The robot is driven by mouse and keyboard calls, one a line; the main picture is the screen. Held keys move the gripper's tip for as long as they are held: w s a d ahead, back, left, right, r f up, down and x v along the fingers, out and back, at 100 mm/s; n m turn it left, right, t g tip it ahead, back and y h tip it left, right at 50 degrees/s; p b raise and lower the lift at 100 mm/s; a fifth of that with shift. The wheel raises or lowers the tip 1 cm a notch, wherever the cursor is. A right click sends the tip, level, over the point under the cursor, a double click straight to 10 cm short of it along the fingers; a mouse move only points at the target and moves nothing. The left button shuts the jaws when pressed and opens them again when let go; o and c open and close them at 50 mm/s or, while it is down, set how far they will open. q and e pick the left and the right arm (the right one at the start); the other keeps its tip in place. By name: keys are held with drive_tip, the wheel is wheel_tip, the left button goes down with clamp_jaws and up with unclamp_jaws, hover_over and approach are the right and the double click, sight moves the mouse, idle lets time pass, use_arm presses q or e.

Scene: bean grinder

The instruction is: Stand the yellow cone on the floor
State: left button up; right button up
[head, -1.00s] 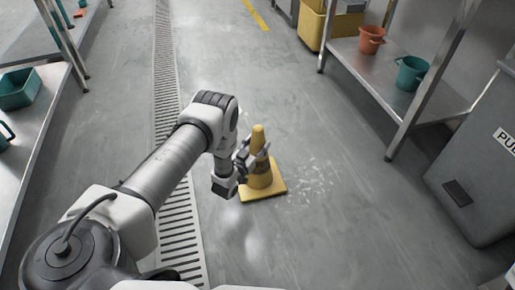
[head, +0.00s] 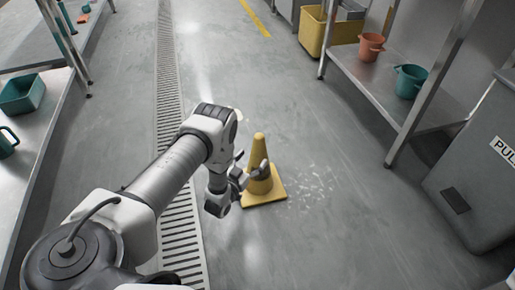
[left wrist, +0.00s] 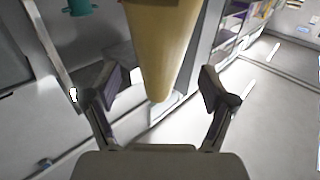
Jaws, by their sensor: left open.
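The yellow cone (head: 259,150) stands upright in the head view, its square base (head: 268,197) on the grey floor to the right of the drain grate. My left gripper (head: 254,174) is at the cone's left side, at mid-height, with its fingers apart. In the left wrist view the cone (left wrist: 162,45) shows close up between the two spread fingers of my left gripper (left wrist: 161,92), with clear gaps on both sides. Part of the cone's middle is hidden behind the fingers in the head view. My right gripper is not in view.
A drain grate (head: 180,235) runs along the floor. At the right stand a metal shelf (head: 350,62) with an orange pot (head: 371,47) and a teal pot (head: 409,82), and a grey bin (head: 480,170). A left bench (head: 30,150) holds teal containers. Floor beyond the cone is clear.

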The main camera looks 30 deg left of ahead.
use_arm(q)
drive_tip(key=s+d+f+g+h+p, duration=0.1)
drive_tip(key=s+d+f+g, duration=0.1)
drive_tip(key=s+d+g, duration=0.45)
drive_tip(key=s+d+f+g+h+p, duration=0.15)
drive_tip(key=s+d+g, duration=0.25)
drive_tip(key=s, duration=0.6)
drive_tip(key=s+d+r+g, duration=0.1)
drive_tip(key=s+r+g, duration=0.1)
drive_tip(key=s, duration=0.6)
drive_tip(key=s+d+r+g, duration=0.2)
drive_tip(key=s+g, duration=0.3)
drive_tip(key=s, duration=0.3)
drive_tip(key=shift+r+m+y+b, duration=0.3)
drive_tip(key=shift+r+y, duration=0.1)
drive_tip(key=shift+y, duration=0.05)
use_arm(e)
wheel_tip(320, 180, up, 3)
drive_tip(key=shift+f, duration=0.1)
